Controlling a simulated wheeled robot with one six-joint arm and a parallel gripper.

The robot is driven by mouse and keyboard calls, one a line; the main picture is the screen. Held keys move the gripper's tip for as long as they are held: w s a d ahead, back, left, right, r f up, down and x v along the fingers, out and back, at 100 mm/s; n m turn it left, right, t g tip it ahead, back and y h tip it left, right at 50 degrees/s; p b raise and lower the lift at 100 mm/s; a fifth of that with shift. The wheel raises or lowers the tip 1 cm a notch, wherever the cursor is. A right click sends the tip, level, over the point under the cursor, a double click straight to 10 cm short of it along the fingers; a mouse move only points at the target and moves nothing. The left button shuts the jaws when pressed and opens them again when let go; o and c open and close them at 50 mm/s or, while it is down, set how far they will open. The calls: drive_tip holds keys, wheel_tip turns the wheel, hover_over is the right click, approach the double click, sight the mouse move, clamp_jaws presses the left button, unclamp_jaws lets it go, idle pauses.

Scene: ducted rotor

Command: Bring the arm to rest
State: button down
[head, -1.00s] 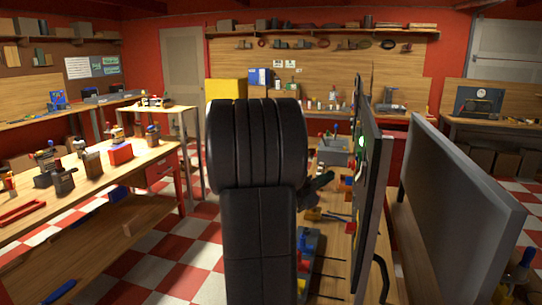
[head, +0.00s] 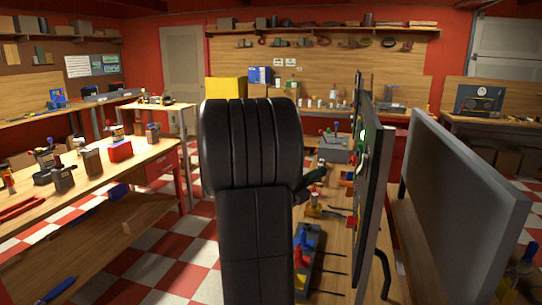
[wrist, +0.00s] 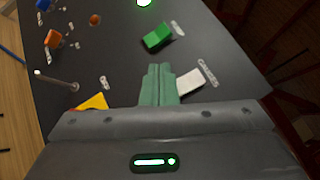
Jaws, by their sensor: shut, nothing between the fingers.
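My arm stands dark and upright in the middle of the head view and hides part of the bench behind it. My gripper (wrist: 158,85) shows in the wrist view with its two greenish fingers together and nothing between them. It points over a dark panel (wrist: 115,60) that carries small coloured parts. A green block (wrist: 157,37) lies beyond the fingertips. A white block (wrist: 190,82) is just right of the fingers, and a yellow piece (wrist: 92,102) is to the left. I cannot tell how far the fingertips are from the panel.
An upright dark panel (head: 368,190) and a large grey panel (head: 460,210) stand close on the right. A workbench (head: 110,180) with several small devices runs along the left. Open checkered floor (head: 180,255) lies between that bench and my arm.

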drive_tip(key=d, duration=0.2)
drive_tip(key=s+d+r+b, duration=0.1)
drive_tip(key=shift+d+r, duration=0.1)
drive_tip(key=shift+d, duration=0.15)
drive_tip(key=shift+b, duration=0.45)
drive_tip(key=r+p, duration=0.1)
drive_tip(key=p, duration=0.2)
drive_tip(key=shift+d+r+p, duration=0.1)
drive_tip(key=shift+d+p, duration=0.1)
drive_tip(key=shift+p, duration=0.85)
